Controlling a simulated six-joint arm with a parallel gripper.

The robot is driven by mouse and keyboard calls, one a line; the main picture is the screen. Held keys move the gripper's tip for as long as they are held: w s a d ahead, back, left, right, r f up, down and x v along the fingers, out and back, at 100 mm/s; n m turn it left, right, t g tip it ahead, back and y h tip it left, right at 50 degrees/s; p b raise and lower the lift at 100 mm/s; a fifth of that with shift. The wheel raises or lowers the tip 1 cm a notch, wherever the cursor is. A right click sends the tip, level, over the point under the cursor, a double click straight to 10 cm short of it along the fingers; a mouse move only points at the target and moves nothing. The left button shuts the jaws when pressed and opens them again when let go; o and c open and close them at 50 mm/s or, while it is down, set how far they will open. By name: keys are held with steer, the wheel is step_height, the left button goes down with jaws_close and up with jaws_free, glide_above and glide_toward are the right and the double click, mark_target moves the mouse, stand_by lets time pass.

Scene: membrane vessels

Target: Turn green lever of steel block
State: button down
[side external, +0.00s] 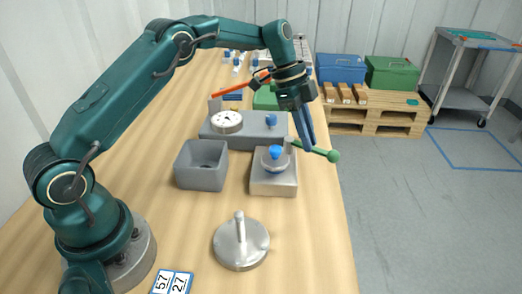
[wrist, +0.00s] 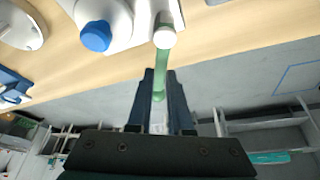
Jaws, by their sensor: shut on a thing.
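The steel block (side external: 273,187) stands near the right edge of the table, with a round fitting and a blue knob (side external: 275,152) on top. Its green lever (side external: 333,156) points right from a post at the block's back right, and its ball end hangs past the table edge. My gripper (side external: 308,146) comes down from above and is shut on the lever between post and ball. In the wrist view the green lever (wrist: 162,62) runs from its pale pivot down between my two fingers (wrist: 160,90). The blue knob (wrist: 95,36) shows at upper left there.
A grey open bin (side external: 202,170) stands left of the block. Behind is a grey base (side external: 245,134) with a dial (side external: 227,121). A steel disc with a post (side external: 241,245) and number cards (side external: 172,282) are in front. Open floor (side external: 410,220) lies right of the table.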

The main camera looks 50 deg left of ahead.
steer(key=m, duration=0.2)
steer(key=s+m+g, duration=0.1)
steer(key=m, duration=0.1)
steer(key=s+m+g, duration=0.1)
steer(key=m, duration=0.1)
stand_by(0.3)
steer(key=shift+s+m+g, duration=0.3)
steer(key=shift+s+m, duration=0.05)
steer(key=shift+m, duration=0.05)
steer(key=c, duration=0.8)
jaws_free()
steer(key=shift+w+d+r+n, duration=0.1)
steer(key=shift+w+n, duration=0.2)
steer(key=shift+n, duration=0.1)
